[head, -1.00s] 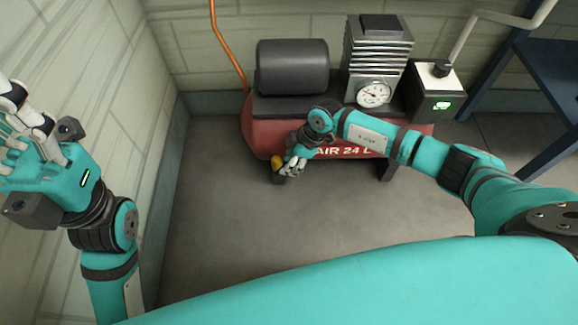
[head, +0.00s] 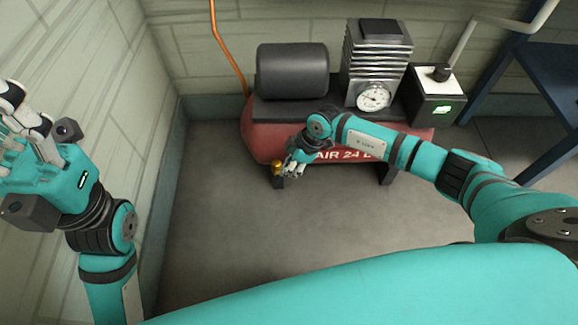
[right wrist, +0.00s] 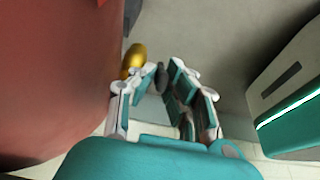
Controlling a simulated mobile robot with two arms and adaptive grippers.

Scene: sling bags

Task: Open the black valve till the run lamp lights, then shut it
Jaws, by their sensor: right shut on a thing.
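My right gripper (head: 292,170) is low at the left end of a red compressor tank (head: 262,140). In the right wrist view its fingers are shut on a small dark piece (right wrist: 162,78), seemingly the black valve's handle, beside a rounded brass part (right wrist: 134,58). The fingers hide much of the valve, so its setting cannot be read. The brass part also shows in the head view (head: 277,167). A green lamp (head: 441,110) glows on the black box at the right. My left gripper (head: 12,125) is raised by the left wall, seemingly open and empty, partly cut off by the picture edge.
A round gauge (head: 373,97) sits before the finned pump (head: 378,55), beside a dark motor cylinder (head: 292,70). A black knob (head: 440,73) tops the switch box. An orange hose (head: 228,50) runs up the wall. A blue bench (head: 550,90) stands right. The floor in front is clear.

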